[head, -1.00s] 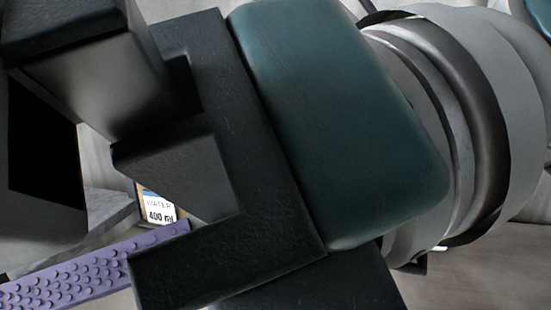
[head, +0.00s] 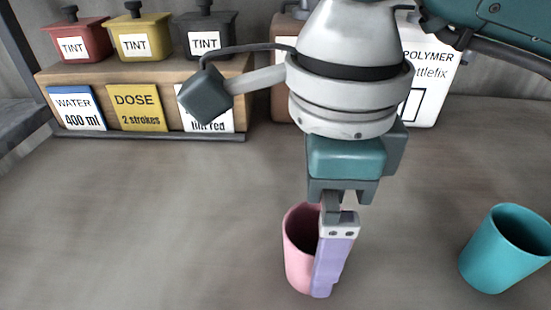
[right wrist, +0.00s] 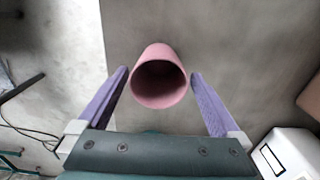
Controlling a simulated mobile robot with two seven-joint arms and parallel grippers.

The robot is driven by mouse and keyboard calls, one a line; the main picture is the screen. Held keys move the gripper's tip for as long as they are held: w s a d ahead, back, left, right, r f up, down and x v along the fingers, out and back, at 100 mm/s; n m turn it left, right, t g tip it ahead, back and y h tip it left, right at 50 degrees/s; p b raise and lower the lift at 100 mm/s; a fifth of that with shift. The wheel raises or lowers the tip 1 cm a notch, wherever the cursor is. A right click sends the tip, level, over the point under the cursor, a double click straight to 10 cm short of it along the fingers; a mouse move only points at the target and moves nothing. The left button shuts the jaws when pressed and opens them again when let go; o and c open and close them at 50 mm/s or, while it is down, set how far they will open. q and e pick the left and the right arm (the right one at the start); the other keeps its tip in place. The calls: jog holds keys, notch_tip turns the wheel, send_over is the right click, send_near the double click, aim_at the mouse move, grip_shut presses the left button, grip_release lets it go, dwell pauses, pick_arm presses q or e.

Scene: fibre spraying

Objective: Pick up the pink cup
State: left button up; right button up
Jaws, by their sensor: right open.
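The pink cup (head: 298,250) stands upright on the grey table, mouth up, low in the middle of the head view. My right gripper (head: 322,288) is lowered at it, and a purple finger hides the cup's right part. In the right wrist view, the pink cup (right wrist: 159,82) lies between the two spread purple fingers of my right gripper (right wrist: 160,73), with a gap showing on each side. The gripper is open and holds nothing. My left gripper is not in view.
A teal cup (head: 490,262) stands to the right. A wooden rack (head: 160,80) at the back left holds red, yellow and black tint containers above WATER and DOSE cards. A white polymer container (head: 428,85) stands behind my arm. The table left of the pink cup is clear.

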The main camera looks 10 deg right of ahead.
aim_at(315, 247)
notch_tip(315, 247, down, 3)
jog(key=shift+s+a+f, duration=0.1)
jog(key=shift+c, duration=0.4)
jog(key=c, duration=1.1)
